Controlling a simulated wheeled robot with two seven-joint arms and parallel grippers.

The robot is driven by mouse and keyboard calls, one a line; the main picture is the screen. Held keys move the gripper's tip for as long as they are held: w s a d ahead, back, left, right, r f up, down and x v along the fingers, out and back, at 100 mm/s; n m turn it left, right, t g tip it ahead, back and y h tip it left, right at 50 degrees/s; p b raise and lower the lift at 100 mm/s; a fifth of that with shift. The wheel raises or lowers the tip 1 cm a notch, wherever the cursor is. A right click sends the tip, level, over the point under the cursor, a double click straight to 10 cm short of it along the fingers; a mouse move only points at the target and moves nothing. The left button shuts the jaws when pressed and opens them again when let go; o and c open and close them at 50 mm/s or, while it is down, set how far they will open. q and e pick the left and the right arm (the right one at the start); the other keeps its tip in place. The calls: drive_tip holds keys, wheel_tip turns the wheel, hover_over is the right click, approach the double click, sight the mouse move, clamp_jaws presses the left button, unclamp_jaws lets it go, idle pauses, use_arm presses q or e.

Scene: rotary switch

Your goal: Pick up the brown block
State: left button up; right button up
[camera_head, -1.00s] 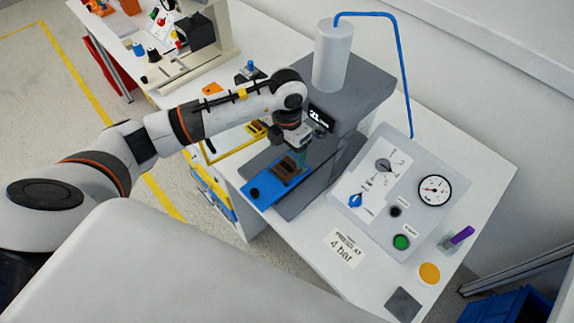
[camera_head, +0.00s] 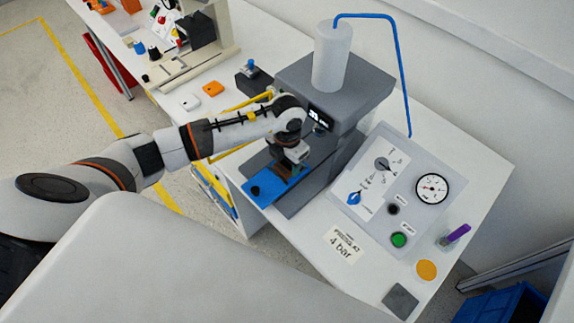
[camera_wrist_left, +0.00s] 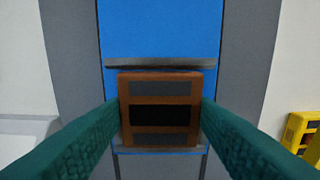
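The brown block (camera_wrist_left: 160,99) has dark slots in its top face and sits on the blue plate (camera_wrist_left: 160,30) in the left wrist view. My left gripper (camera_wrist_left: 160,112) has its two green fingers at the left and right sides of the block. The fingertips look close against the sides, but whether they press on it cannot be told. In the head view my left gripper (camera_head: 283,166) is low over the blue plate (camera_head: 262,190) and hides most of the block. My right gripper is not in view.
The grey press (camera_head: 330,85) with a white cylinder rises right behind my left gripper. A control panel (camera_head: 385,190) with knobs and a gauge is to its right. A yellow frame (camera_head: 245,103) lies to the left.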

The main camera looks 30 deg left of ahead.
use_arm(q)
drive_tip(key=shift+c, duration=1.4)
drive_tip(key=shift+r, duration=0.15)
